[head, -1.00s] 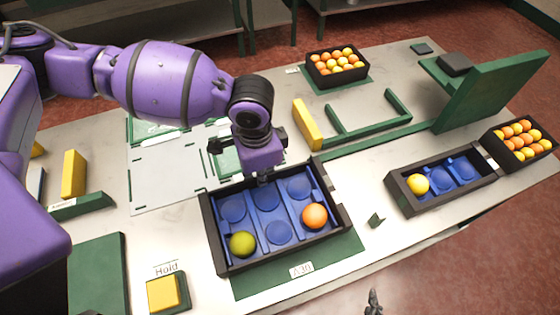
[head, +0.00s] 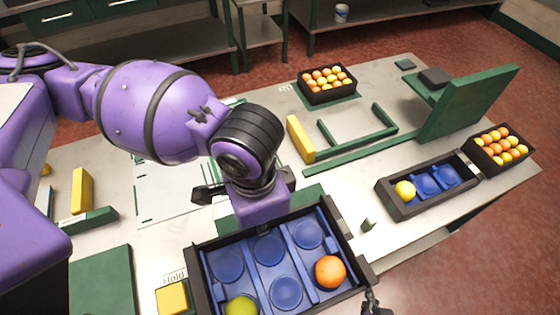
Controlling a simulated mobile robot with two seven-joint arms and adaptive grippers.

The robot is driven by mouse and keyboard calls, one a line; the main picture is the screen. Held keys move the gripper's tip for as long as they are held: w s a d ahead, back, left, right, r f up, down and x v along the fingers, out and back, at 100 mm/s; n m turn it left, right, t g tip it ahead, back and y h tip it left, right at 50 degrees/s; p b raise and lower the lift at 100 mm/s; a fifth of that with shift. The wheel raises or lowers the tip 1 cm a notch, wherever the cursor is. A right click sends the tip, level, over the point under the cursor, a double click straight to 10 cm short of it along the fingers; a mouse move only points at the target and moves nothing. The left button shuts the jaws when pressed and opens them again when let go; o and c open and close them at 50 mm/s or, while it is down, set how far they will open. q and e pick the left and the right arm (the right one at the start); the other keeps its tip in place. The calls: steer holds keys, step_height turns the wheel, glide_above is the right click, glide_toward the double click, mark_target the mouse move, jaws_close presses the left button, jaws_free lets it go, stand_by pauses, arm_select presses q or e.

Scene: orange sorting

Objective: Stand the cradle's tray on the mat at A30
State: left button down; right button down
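The black tray (head: 195,285) has a blue insert with round hollows. An orange (head: 329,271) sits in its right side and a green fruit (head: 240,307) at its front left. The tray hangs in front of my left gripper (head: 262,226), which meets its far wall; my wrist hides the fingertips. The tray appears raised. The green mat (head: 312,194) shows behind the tray's far wall; its front and the A30 label are hidden. Only a small dark tip of my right gripper (head: 372,303) shows at the bottom edge, near the tray's right corner; its opening is unclear.
A smaller black tray (head: 392,205) with one yellow fruit stands at right, beside a full fruit crate (head: 478,158). Another full crate (head: 328,97) stands at the back. A green frame (head: 390,122), a yellow block (head: 300,138) and the Hold button (head: 172,299) are also on the table.

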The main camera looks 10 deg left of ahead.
arm_select(q)
steer(key=shift+s+n, duration=0.15)
steer(key=shift+n, duration=0.15)
steer(key=w+a+r+n, duration=0.2)
steer(key=w+a+n, duration=0.2)
steer(key=w, duration=0.3)
steer(key=w+a+r+n, duration=0.3)
steer(key=w+n, duration=0.3)
steer(key=w, duration=0.1)
steer(key=shift+a+r+n, duration=0.3)
steer(key=shift+a, duration=0.05)
